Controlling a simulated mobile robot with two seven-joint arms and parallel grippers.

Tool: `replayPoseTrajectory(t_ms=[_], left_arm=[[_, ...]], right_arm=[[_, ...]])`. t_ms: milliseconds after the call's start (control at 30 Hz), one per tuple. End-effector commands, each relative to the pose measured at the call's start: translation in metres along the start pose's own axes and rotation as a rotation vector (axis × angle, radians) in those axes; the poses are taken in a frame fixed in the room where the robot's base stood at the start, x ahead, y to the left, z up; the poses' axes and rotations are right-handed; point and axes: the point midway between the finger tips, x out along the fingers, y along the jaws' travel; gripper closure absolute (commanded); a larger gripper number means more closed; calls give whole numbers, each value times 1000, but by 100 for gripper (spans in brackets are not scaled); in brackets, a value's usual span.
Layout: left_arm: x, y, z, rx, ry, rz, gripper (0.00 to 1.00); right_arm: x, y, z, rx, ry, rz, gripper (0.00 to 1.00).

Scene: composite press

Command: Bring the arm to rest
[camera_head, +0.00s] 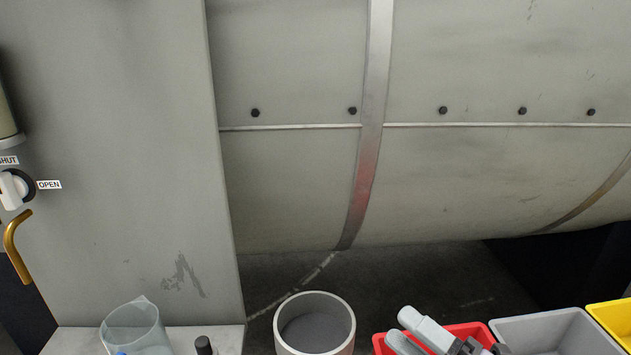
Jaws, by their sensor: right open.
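My right gripper (414,332) shows at the bottom edge, right of centre, with two pale grey fingers pointing up and to the left. Its fingers are apart with nothing visible between them. It overlaps a red bin (468,329) in the picture; I cannot tell how high above the bin it is. The rest of my right arm is cut off by the bottom edge. My left gripper is not in view.
A round pale container (351,321) stands left of the gripper. A grey bin (540,321) and a yellow bin (612,316) are to the right. A clear beaker (134,322) stands on a ledge at left. A large cylinder (480,180) and a panel with a SHUT/OPEN knob (14,189) rise behind.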

Motion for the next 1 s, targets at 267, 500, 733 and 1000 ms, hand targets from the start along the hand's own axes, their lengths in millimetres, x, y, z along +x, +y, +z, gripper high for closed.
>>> replayPoseTrajectory(t_ms=[267, 500, 733, 1000], left_arm=[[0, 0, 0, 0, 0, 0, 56], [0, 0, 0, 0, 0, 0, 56], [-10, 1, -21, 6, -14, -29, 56], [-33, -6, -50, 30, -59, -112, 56]], right_arm=[[-18, -24, 4, 856, -417, 59, 47], [-37, -69, -42, 1554, -647, -36, 47], [-42, -60, -77, 1873, -743, -131, 47], [-52, -27, -63, 1813, -844, -127, 47]])
